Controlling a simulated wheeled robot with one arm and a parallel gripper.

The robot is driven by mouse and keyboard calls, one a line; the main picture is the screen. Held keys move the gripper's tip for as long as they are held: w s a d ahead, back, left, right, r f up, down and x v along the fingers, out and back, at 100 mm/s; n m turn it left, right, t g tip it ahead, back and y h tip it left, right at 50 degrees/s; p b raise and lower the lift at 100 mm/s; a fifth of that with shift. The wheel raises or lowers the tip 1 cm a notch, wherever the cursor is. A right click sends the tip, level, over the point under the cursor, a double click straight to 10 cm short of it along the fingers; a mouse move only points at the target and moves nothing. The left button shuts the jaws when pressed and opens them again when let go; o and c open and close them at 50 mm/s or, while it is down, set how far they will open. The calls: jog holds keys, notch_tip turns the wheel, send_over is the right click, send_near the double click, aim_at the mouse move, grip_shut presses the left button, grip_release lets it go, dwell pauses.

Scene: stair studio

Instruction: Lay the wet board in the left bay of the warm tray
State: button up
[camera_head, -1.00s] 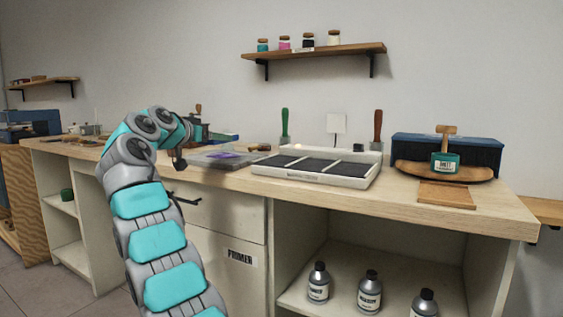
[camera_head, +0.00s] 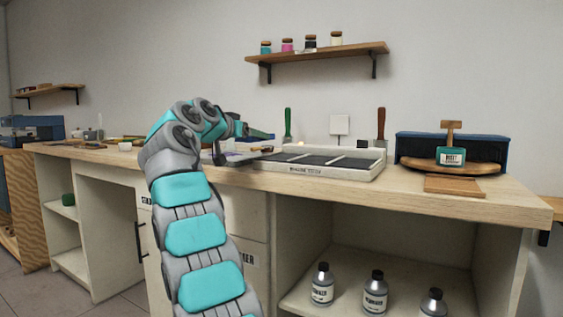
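The warm tray (camera_head: 352,176) is a low white tray on the worktop, right of my gripper. Its dark floor is split by light dividers into bays, and the bays I can see look empty. Part of its left end is close to my gripper in the picture. My gripper (camera_head: 222,159) hangs low over the worktop, left of the tray. Its fingers are small and dark, and I cannot tell whether they are open or hold anything. I cannot make out the wet board; a flat grey sheet or tray (camera_head: 256,154) shows partly behind my gripper.
A green-handled tool (camera_head: 288,124) and a red-handled tool (camera_head: 381,126) stand behind the warm tray. Bottles (camera_head: 375,293) stand on the shelf below.

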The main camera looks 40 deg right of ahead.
jog(key=b, duration=0.1)
send_over(280, 157)
jog(key=shift+s+a+f, duration=0.15)
jog(key=shift+a+f, duration=0.1)
jog(key=shift+f, duration=0.05)
jog(key=shift+s+d+f, duration=0.15)
jog(key=shift+d, duration=0.1)
jog(key=shift+f+b, duration=0.55)
jog(key=shift+f, duration=1.15)
jog(key=shift+f+b, duration=0.2)
jog(key=shift+b, duration=0.15)
jog(key=o, duration=1.4)
jog(key=shift+c, duration=0.2)
jog(key=shift+a+r+p, duration=0.2)
jog(key=shift+r+p, duration=0.1)
jog(key=shift+p, duration=0.05)
jog(key=b+v, duration=0.1)
jog(key=v, duration=1)
jog(key=shift+s+a, duration=0.2)
jog(key=shift+a, duration=0.05)
jog(key=shift+r, duration=0.1)
